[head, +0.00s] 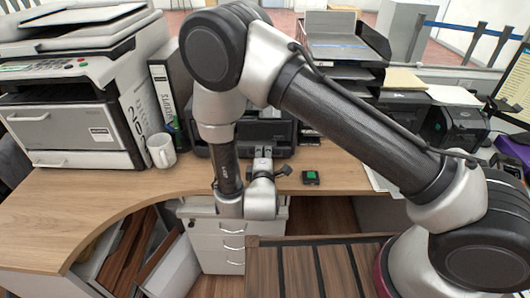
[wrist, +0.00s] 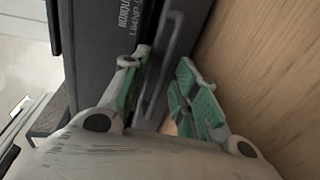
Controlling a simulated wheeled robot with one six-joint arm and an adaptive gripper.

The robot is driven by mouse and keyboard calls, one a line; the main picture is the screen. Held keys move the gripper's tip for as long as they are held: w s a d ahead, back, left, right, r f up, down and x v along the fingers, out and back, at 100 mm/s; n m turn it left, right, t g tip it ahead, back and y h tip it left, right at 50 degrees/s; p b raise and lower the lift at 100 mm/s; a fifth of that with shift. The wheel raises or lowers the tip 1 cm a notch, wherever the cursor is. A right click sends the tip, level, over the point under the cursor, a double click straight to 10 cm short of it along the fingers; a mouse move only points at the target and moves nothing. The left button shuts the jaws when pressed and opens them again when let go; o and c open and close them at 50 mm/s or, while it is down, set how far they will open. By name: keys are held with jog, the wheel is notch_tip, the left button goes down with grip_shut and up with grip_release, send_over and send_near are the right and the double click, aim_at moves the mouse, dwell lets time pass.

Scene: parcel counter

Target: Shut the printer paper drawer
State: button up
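A black printer (head: 284,131) stands on the wooden counter behind my arm, which hides much of it in the head view. In the wrist view its dark grey front (wrist: 95,45) shows light lettering and a long grey bar-like handle (wrist: 172,62), which looks like the paper drawer's. My gripper (head: 264,160) is low in front of the printer. In the wrist view my gripper (wrist: 164,63) is open, its green-padded fingers apart, with the handle between or just beyond the tips. Contact is unclear. How far the drawer stands out cannot be told.
A large white-grey copier (head: 70,125), a white mug (head: 161,150) and a binder (head: 168,100) stand left. A small black box with a green top (head: 311,177) lies right of my gripper. More black printers (head: 458,125) stand right. White drawers (head: 220,243) are below the counter (head: 110,195).

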grip_shut()
jog(key=shift+r+x, duration=0.25)
jog(key=shift+x, duration=0.9)
jog(key=shift+r, duration=0.1)
jog(key=shift+w, duration=0.1)
grip_release()
jog(key=shift+v, duration=3.95)
